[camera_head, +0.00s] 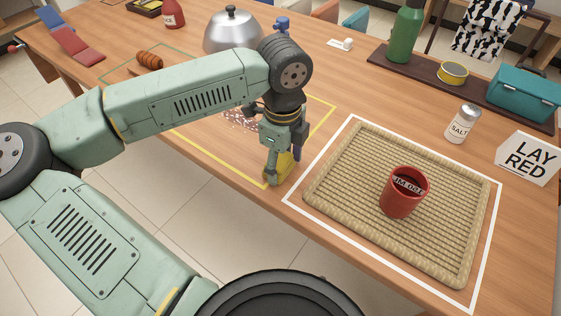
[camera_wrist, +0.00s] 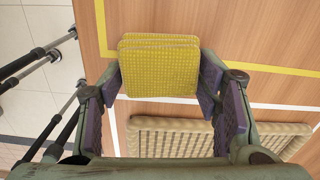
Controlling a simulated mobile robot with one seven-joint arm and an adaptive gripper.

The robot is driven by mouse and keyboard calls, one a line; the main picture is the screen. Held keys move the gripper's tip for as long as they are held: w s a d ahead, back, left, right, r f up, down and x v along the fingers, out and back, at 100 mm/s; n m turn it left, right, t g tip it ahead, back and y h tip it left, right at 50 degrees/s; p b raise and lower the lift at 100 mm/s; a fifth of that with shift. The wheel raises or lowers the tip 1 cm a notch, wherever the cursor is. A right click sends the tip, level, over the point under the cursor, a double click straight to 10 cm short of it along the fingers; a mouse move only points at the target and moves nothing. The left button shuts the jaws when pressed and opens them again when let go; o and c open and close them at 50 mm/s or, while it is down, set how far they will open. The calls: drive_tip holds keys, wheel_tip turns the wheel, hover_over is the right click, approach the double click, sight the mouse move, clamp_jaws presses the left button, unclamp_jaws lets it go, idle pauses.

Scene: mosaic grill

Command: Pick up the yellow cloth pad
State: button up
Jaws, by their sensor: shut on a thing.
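The yellow cloth pad (camera_wrist: 158,68) is a square, waffle-textured pad between the two fingers of my gripper (camera_wrist: 165,85) in the wrist view. The fingers press on its left and right edges. In the head view, my gripper (camera_head: 281,165) points down over the table's near edge region, by the corner of the yellow outline. Only a small part of the yellow pad (camera_head: 283,168) shows there behind the finger. I cannot tell how far it is above the table.
A woven mat (camera_head: 330,190) with a red mug (camera_head: 404,192) on it lies right of my gripper, inside a white outline. A salt shaker (camera_head: 463,124) and a "LAY RED" sign (camera_head: 529,158) stand further right. A metal dome (camera_head: 231,32) is behind my arm.

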drive_tip(key=shift+r, duration=0.1)
wheel_tip(320, 180, up, 28)
drive_tip(key=b, duration=0.2)
